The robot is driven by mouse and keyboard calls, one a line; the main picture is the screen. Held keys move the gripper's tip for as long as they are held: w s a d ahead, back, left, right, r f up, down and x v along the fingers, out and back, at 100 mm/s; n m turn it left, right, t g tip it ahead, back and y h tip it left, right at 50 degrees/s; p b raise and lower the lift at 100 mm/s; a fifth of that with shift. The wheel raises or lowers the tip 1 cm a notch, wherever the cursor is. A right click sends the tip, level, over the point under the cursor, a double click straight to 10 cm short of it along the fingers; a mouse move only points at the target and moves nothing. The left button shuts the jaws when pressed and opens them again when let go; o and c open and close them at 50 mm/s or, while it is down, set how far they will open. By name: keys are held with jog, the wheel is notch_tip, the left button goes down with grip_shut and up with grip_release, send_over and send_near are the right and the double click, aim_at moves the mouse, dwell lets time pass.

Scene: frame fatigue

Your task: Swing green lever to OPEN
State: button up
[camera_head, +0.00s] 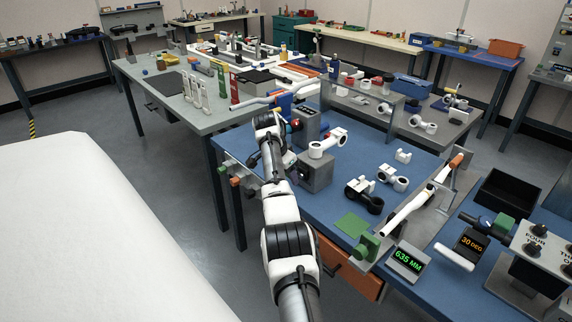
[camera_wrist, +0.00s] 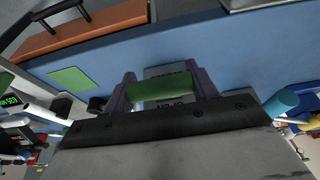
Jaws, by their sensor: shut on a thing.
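In the wrist view the green lever (camera_wrist: 163,88) is a short green bar lying across the space between the two purple fingers of my gripper (camera_wrist: 164,92). The fingers are closed on it, one at each end. A grey plate with dark lettering shows behind and below the bar, but the letters are partly covered and I cannot read them. In the head view my arm reaches over the blue bench, and its wrist hides the lever and the fingertips. A grey fixture block (camera_head: 317,172) stands just right of my wrist there.
A green pad (camera_head: 352,224) lies on the blue bench, and it also shows in the wrist view (camera_wrist: 72,80). A white tube (camera_head: 408,209) rests in a fixture at the right. Loose white-and-black fittings (camera_head: 365,193) lie between. A 635 MM display (camera_head: 408,260) stands near the front.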

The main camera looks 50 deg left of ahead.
jog(key=shift+w, duration=0.1)
jog(key=o, duration=1.4)
jog(key=b+v, duration=0.3)
jog(key=v, duration=1.1)
jog(key=shift+b, duration=0.3)
